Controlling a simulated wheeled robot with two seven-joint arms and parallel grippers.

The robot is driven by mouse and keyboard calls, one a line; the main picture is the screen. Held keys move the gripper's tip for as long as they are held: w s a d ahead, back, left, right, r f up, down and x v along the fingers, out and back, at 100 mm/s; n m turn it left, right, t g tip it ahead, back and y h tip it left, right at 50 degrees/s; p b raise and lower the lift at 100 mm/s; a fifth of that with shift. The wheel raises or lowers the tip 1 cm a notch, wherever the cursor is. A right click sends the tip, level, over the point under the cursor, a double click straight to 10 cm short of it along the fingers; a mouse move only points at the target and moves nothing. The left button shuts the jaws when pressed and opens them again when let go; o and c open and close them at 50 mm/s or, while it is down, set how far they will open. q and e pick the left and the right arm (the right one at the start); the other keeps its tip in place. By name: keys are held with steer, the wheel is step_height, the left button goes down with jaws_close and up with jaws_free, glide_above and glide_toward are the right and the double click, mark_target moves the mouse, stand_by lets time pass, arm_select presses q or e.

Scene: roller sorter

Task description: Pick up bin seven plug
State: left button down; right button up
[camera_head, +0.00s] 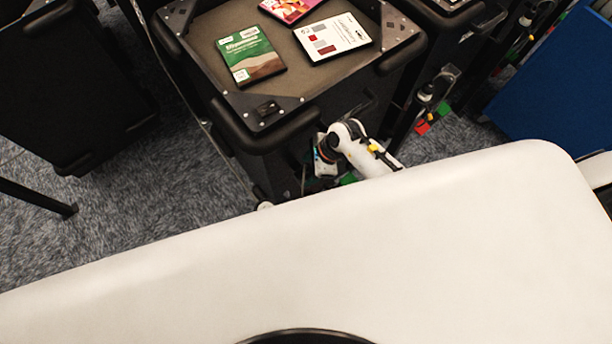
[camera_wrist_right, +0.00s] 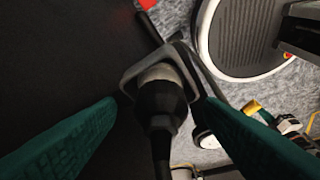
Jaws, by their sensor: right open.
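In the right wrist view, a black plug (camera_wrist_right: 160,103) with a dark cable sits in a grey square bracket (camera_wrist_right: 130,78) on a black surface. I cannot read a bin number there. The two teal fingers of my right gripper (camera_wrist_right: 158,108) are apart, one on each side of the plug. The right finger is close to the bracket's edge; I cannot tell whether it touches. In the head view, neither the plug nor the fingers can be made out clearly. My left gripper is in neither view.
A black bin (camera_head: 290,102) holds several flat cases, including a green case (camera_head: 250,55) and a white case (camera_head: 333,38). Another dark bin (camera_head: 75,85) stands at left, and a blue panel (camera_head: 560,75) at right. Grey carpet (camera_head: 195,165) shows between them.

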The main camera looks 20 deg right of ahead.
steer(key=shift+a+f, duration=0.2)
steer(key=shift+f, duration=0.3)
steer(key=c, duration=1.2)
steer(key=shift+o, duration=0.2)
steer(key=shift+r, duration=0.15)
steer(key=shift+w+r, duration=0.1)
steer(key=shift+r, duration=0.3)
steer(key=shift+s+d+r+b, duration=0.1)
steer(key=shift+s+r+b, duration=0.15)
steer(key=shift+r, duration=0.35)
steer(key=shift+s+d+r+b, duration=0.15)
steer(key=shift+r+b, duration=0.1)
steer(key=shift+r, duration=0.35)
steer(key=s+d+b, duration=0.1)
steer(key=s+d, duration=0.1)
steer(key=s, duration=0.6)
steer(key=s+d+b, duration=0.1)
steer(key=s+d, duration=0.2)
steer(key=s, duration=0.5)
steer(key=shift+s+d+b, duration=0.15)
steer(key=shift+d+b, duration=0.15)
steer(key=shift+b, duration=0.05)
